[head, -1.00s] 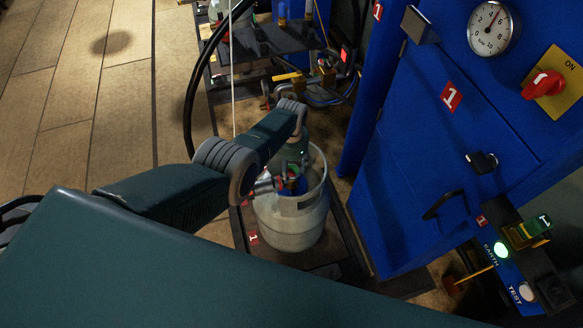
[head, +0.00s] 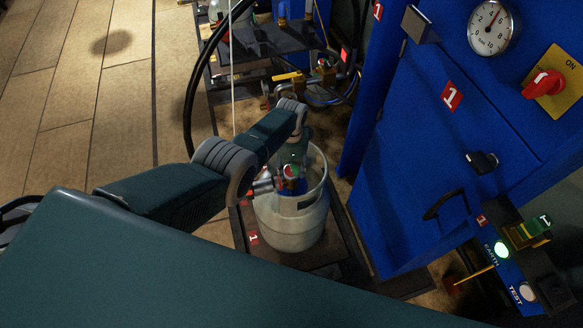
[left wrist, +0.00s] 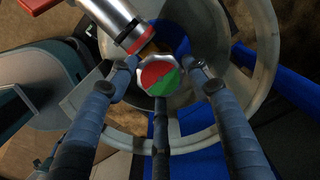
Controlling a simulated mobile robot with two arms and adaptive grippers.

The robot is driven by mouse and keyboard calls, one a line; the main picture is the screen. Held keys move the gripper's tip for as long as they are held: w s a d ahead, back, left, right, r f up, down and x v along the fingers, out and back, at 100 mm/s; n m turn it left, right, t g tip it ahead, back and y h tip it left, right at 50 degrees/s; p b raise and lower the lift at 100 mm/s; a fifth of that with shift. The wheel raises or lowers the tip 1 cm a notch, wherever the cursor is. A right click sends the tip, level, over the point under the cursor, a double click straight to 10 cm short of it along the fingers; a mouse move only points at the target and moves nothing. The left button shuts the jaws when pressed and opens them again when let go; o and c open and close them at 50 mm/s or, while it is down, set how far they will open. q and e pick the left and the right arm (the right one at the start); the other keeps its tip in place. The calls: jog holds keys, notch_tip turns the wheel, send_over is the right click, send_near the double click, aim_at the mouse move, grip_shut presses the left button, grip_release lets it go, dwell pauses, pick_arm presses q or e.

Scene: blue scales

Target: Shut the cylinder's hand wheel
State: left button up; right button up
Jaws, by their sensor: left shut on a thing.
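The gas cylinder (head: 292,235) is pale grey and stands upright, with an open collar around its top. Its hand wheel (left wrist: 158,78) has a silver rim and a face part red, part green. The wheel also shows small inside the collar in the head view (head: 291,171). My left gripper (left wrist: 163,74) comes down from above, its dark fingers spread around the wheel and shut on it. My arm hides part of the collar in the head view. My right gripper is in neither view.
A metal fitting with a red ring (left wrist: 132,35) joins beside the wheel, inside the collar. A blue cabinet (head: 400,210) stands close on the right, with a gauge (head: 491,27) and a red switch (head: 543,84). A rack with hoses is behind. Floor on the left is clear.

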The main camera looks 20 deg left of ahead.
aim_at(291, 171)
pick_arm(q)
jog(key=shift+s+a+f, duration=0.1)
jog(key=shift+s, duration=0.05)
jog(key=o, duration=1.2)
jog(key=shift+c, duration=0.2)
jog(key=shift+r, duration=0.2)
jog(key=shift+w+r, duration=0.2)
jog(key=shift+r, duration=0.05)
notch_tip(291, 171, up, 11)
jog(key=shift+s+r, duration=0.1)
